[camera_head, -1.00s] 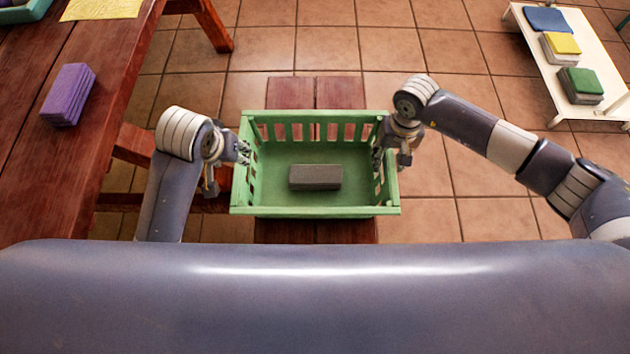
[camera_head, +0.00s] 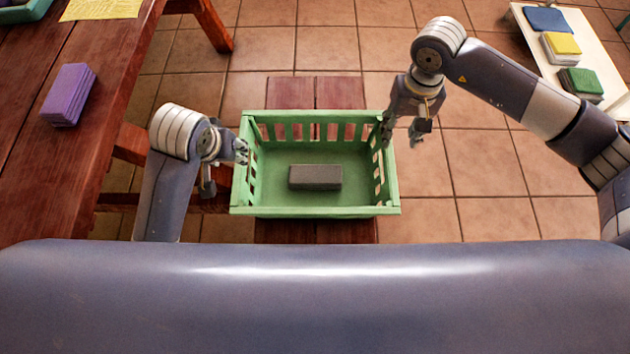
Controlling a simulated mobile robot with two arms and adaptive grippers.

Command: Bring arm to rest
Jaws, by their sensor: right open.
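My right gripper (camera_head: 402,138) is open and empty. Its fingers point down, just beyond the right end of the green crate (camera_head: 315,211) and higher than before. My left gripper (camera_head: 241,153) is at the crate's left end, close to its slatted wall. Its fingers are small and seen from an angle, so I cannot tell whether they are open or touching the wall. A grey-brown block (camera_head: 315,177) lies flat inside the crate.
The crate stands on a reddish wooden bench (camera_head: 316,232). A wooden table (camera_head: 62,160) at the left holds a purple block stack (camera_head: 68,95) and a yellow cloth (camera_head: 102,8). A white table (camera_head: 605,58) at the right holds coloured stacks. Tiled floor lies clear between.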

